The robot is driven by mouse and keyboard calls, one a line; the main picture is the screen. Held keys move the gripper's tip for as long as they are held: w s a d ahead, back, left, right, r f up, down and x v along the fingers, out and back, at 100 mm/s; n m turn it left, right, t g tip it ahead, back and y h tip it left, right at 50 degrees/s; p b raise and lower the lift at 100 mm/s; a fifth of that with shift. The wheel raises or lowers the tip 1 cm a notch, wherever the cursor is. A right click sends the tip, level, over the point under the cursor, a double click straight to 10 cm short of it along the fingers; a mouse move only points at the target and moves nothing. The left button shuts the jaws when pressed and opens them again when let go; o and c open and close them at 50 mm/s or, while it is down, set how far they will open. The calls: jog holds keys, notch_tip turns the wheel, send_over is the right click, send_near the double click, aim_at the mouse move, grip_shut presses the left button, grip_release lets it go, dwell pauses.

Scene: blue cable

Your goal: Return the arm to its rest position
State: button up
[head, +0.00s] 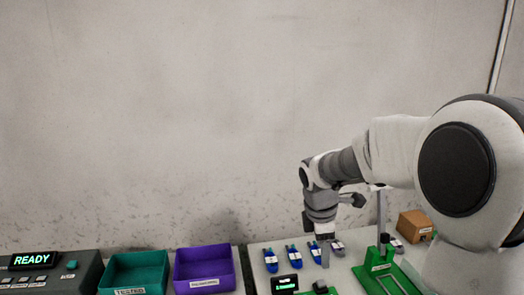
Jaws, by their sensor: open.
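My arm reaches in from the right, and its wrist points down over the white table top (258,281). My gripper (325,257) is small in the head view, low over the table beside the blue connectors; its jaws are open. I cannot tell whether the fingers touch any connector. My arm hides part of the table at the right.
A green fixture (385,272) with an upright post stands right of my gripper. A brown box (415,225) is behind it. A small green-lit display (285,284) is in front. A purple bin (205,270), a teal bin (135,273) and a tester reading READY (35,260) lie left.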

jog(key=s+r+m+t+y, duration=0.1)
jog(key=s+r+m, duration=0.3)
jog(key=s+m, duration=0.5)
jog(key=s+r+m+t, duration=0.2)
jog(key=s+r+m, duration=0.2)
jog(key=s+m, duration=0.4)
jog(key=s, duration=0.7)
jog(key=shift+s+a+r+m+t+y, duration=0.2)
jog(key=shift+r+m+t+y, duration=0.1)
jog(key=shift+r+m+y, duration=0.1)
jog(key=shift+a, duration=0.1)
